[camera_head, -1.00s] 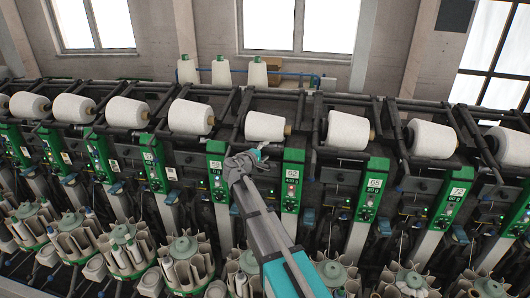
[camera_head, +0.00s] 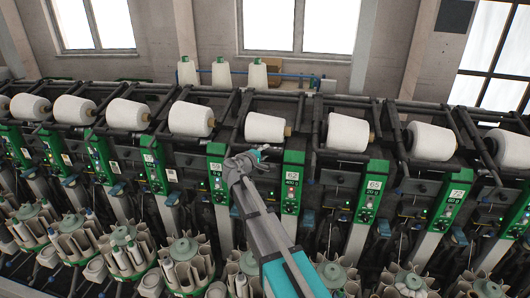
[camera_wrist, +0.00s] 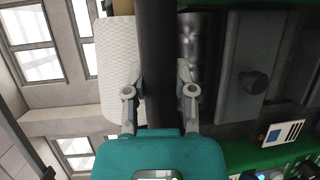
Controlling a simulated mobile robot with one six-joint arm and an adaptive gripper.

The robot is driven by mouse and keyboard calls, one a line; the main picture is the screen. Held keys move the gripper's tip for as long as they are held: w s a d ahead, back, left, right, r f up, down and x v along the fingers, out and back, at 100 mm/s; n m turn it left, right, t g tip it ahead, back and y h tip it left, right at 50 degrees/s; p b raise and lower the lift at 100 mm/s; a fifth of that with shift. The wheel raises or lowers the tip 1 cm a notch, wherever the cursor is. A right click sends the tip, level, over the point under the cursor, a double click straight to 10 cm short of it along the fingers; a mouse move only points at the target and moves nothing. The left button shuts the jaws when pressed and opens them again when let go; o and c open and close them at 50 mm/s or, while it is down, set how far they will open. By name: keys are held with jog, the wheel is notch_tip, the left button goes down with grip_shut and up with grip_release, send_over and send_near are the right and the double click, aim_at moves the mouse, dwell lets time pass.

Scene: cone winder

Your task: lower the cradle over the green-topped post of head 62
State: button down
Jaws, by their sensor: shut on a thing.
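The green-topped post (camera_head: 291,182) of head 62 stands just right of my gripper in the head view, with its number plate facing me. The white yarn cone (camera_head: 265,128) of that head lies above my gripper; its side also shows in the wrist view (camera_wrist: 118,65). My gripper (camera_head: 262,151) is raised in front of the head, just below the cone. In the wrist view my gripper (camera_wrist: 160,80) is shut on a dark bar of the cradle (camera_wrist: 158,45), one finger on each side. In the head view my gripper hides the grasped part.
Neighbouring heads with green posts (camera_head: 217,172) (camera_head: 371,190) and white cones (camera_head: 191,118) (camera_head: 347,132) stand close on both sides. Round bobbin magazines (camera_head: 185,262) line the front below. Dark frame bars run behind the cones.

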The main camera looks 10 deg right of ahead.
jog(key=shift+s+a+r+p, duration=0.1)
jog(key=shift+s+r+p, duration=0.05)
jog(key=shift+r+p, duration=0.4)
jog(key=shift+s+r+p, duration=0.1)
jog(key=shift+r+p, duration=0.2)
jog(key=shift+r, duration=0.35)
